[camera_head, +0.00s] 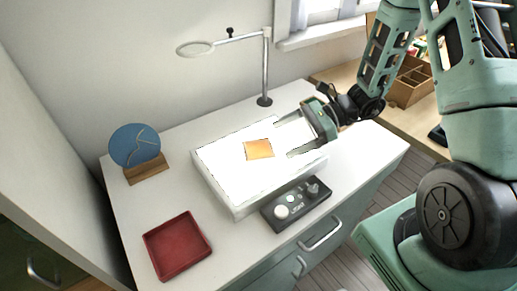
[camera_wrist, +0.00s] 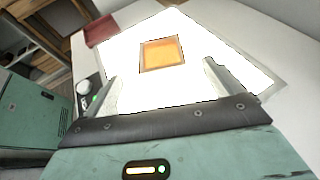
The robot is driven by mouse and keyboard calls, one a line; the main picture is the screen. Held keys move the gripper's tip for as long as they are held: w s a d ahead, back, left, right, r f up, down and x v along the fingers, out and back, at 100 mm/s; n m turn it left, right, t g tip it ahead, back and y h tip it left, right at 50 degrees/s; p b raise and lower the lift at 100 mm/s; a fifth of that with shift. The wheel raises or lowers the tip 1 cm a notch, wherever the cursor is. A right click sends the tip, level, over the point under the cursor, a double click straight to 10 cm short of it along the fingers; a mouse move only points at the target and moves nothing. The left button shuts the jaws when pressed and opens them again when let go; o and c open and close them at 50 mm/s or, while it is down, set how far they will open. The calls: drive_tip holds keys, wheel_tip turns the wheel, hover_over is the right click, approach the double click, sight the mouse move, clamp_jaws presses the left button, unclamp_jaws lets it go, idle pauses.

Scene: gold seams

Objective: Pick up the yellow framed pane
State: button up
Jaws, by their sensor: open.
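The yellow framed pane (camera_head: 259,149) lies flat on the glowing white light panel (camera_head: 225,194), near its middle. It shows orange-yellow with a thin frame in the wrist view (camera_wrist: 162,54). My gripper (camera_head: 283,138) is open and empty. Its fingers point toward the pane from the right in the head view. In the wrist view the pane is beyond the fingertips (camera_wrist: 160,72) and roughly between their lines, with a gap to each. I cannot tell the exact height of the fingers above the panel.
A dark control box (camera_head: 296,204) with knobs sits at the panel's front edge. A red tray (camera_head: 177,246) is at the front left, and a blue disc on a wooden stand (camera_head: 135,147) at the back left. A lamp stand with a ring (camera_head: 266,70) rises behind the panel.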

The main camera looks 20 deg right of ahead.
sight(259, 148)
drive_tip(key=p+x, duration=0.1)
drive_tip(key=x, duration=0.5)
drive_tip(key=shift+a, duration=0.2)
drive_tip(key=shift+w, duration=0.1)
drive_tip(key=c, duration=1.2)
